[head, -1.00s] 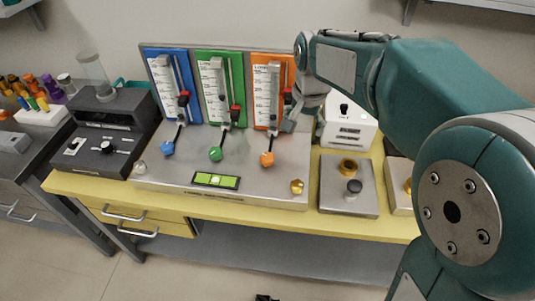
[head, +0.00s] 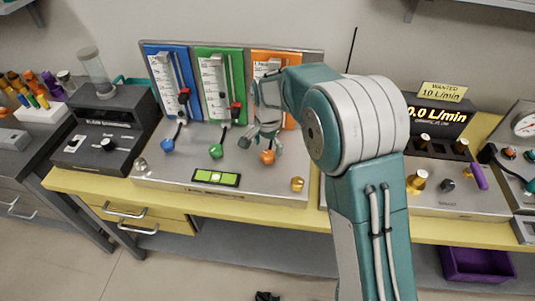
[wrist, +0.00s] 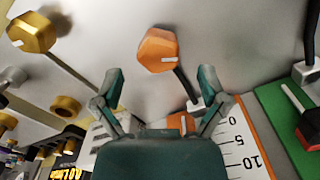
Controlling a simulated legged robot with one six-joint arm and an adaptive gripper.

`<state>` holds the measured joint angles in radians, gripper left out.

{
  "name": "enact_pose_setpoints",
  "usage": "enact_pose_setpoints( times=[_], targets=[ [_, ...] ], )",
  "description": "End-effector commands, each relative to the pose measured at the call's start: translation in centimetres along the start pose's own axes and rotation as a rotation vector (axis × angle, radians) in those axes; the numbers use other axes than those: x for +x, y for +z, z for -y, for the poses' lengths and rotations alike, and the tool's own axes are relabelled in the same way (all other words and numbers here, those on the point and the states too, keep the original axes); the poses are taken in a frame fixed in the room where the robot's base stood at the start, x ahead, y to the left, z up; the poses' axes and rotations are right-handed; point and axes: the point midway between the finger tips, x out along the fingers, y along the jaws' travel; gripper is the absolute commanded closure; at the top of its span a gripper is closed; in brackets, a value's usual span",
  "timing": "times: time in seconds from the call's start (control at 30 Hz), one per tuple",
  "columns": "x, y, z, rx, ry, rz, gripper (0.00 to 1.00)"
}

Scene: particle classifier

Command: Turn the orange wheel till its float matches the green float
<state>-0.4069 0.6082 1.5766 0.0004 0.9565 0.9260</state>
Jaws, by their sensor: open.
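The orange wheel (head: 267,157) is a small faceted knob with a white mark, on the grey panel below the orange flowmeter (head: 288,63). It also shows in the wrist view (wrist: 157,50), beyond and between my open fingertips. My gripper (head: 262,138) is open and empty, just above the orange wheel in the head view; the wrist view (wrist: 160,88) shows it apart from the wheel. The green flowmeter (head: 212,62) stands left of the orange one, with its green wheel (head: 215,154) below. My arm and gripper hide much of the orange scale, and I cannot make out its float.
The blue flowmeter (head: 160,60) and blue wheel (head: 167,147) are at the left. A green level (head: 216,178) and a brass knob (head: 297,184) sit on the panel's front. A lit display box (head: 440,117) stands to the right.

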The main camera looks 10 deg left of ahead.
Motion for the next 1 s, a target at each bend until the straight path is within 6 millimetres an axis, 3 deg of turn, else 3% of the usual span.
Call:
enact_pose_setpoints(
  times=[0.2, 0.57, 0.73, 0.77, 1.0],
  targets=[
    [2.9, 0.0, 0.0, -0.001, 0.001, 0.001, 0.07],
    [3.5, 0.0, 0.0, -0.001, 0.000, 0.000, 0.07],
    [3.4, 0.0, 0.0, 0.000, 0.000, 0.000, 0.83],
    [3.4, 0.0, 0.0, 0.000, 0.000, 0.000, 0.88],
    [3.5, 0.0, 0.1, -0.005, 0.000, 0.000, 0.88]
  ],
)
